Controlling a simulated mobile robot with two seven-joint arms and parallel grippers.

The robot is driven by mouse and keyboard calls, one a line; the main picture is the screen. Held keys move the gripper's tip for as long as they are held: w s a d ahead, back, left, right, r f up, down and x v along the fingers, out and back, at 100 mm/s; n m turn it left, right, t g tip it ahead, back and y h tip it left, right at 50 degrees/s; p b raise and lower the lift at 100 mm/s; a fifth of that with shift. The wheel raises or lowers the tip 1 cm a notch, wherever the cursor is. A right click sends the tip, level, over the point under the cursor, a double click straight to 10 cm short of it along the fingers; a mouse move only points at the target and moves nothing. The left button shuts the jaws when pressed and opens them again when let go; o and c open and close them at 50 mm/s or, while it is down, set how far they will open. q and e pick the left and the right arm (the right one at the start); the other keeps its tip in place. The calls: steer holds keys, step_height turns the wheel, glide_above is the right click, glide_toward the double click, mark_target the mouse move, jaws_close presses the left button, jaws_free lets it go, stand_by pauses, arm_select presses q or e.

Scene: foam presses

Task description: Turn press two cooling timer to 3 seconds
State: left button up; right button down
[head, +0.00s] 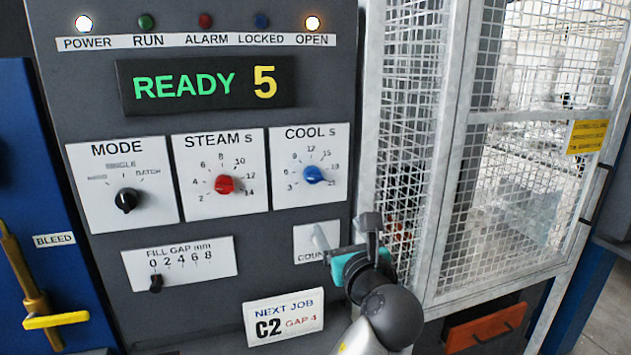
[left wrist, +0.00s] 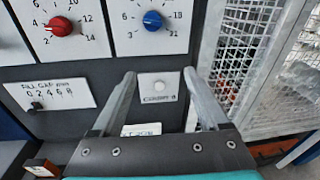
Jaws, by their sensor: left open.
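The cooling timer is a blue knob (head: 313,174) on a white plate marked COOL s, with a dial from 3 at lower left to 21 at lower right. Its pointer seems to face lower right, near 21. The knob also shows at the top of the left wrist view (left wrist: 152,20). My left gripper (head: 345,236) is open and empty, below and to the right of the knob, apart from it. In the left wrist view its fingers (left wrist: 160,82) frame the white button plate (left wrist: 157,88) below the knob. My right gripper is not in view.
A red STEAM knob (head: 224,184) and black MODE knob (head: 126,200) sit left of the blue one. The display (head: 207,84) reads READY 5; POWER and OPEN lamps are lit. A mesh guard (head: 410,120) stands at right. A NEXT JOB card (head: 284,317) is below.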

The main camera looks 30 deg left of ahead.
mark_target(315, 179)
arm_select(q)
step_height(315, 179, up, 4)
steer(key=y, duration=0.1)
steer(key=shift+m, duration=0.4)
steer(key=x, duration=0.5)
steer(key=p+x, duration=0.1)
steer(key=x, duration=0.9)
steer(key=shift+s+a, duration=0.25)
steer(key=shift+a, duration=0.1)
jaws_close()
